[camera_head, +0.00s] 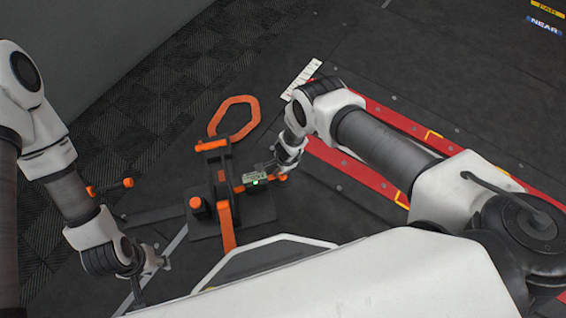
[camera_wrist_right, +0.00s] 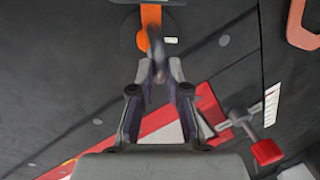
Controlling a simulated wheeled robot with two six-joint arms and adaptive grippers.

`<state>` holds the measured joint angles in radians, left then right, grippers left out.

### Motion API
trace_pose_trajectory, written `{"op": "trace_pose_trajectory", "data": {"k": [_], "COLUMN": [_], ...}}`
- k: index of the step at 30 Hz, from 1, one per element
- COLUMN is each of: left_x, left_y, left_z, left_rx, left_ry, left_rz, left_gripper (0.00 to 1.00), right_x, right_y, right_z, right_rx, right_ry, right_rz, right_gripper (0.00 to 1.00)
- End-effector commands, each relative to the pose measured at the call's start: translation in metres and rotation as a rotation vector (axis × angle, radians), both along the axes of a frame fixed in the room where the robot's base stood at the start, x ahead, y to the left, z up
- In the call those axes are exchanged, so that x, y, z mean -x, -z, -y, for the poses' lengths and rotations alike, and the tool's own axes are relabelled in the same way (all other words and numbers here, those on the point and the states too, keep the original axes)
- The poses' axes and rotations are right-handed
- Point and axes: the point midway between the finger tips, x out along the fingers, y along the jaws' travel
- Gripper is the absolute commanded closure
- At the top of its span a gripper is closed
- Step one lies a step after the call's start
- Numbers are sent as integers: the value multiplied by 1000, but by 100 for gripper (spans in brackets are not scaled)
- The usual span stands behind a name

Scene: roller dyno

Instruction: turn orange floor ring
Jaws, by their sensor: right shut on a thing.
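An orange six-sided ring (camera_head: 233,118) lies flat on the dark floor beyond the orange stand; part of it shows at the top right of the right wrist view (camera_wrist_right: 303,25). My right gripper (camera_wrist_right: 157,68) is shut on a dark, blurred, curved piece beside a small orange part (camera_wrist_right: 143,40) over a dark round plate. I cannot tell whether this orange part is a floor ring. In the head view my right gripper (camera_head: 281,168) is by the right side of the stand, apart from the six-sided ring. My left gripper (camera_head: 156,276) is open and empty at lower left.
The orange stand (camera_head: 226,226) on a dark base holds a small device with a green-lit display (camera_head: 255,180). A red floor strip (camera_head: 352,168) with yellow marks runs along the right. A white scale strip (camera_head: 301,78) lies at its far end. A red-ended handle (camera_wrist_right: 266,152) is near my right gripper.

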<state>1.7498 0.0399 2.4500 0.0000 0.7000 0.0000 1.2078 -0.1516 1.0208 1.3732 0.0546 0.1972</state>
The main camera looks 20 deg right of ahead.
Motion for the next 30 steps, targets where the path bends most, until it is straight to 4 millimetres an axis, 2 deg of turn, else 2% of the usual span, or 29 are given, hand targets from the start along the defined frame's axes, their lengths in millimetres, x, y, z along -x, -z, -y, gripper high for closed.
{"op": "trace_pose_trajectory", "data": {"k": [1,10,27,28,29,30], "left_x": [0,0,0,0,0,0], "left_y": [2,8,9,9,9,9], "left_z": [0,0,0,0,0,0], "left_rx": [0,0,0,0,0,0], "left_ry": [0,0,0,0,0,0], "left_rz": [0,0,0,0,0,0], "left_gripper": [60,60,60,60,60,60], "right_x": [7,7,8,8,8,8], "right_y": [5,6,6,6,6,5], "right_z": [2,3,4,4,4,4], "right_rx": [4,5,7,7,7,6], "right_ry": [33,174,209,209,209,209], "right_rz": [-12,-13,-14,-14,-14,-14], "right_gripper": [100,100,100,75,64,59]}}
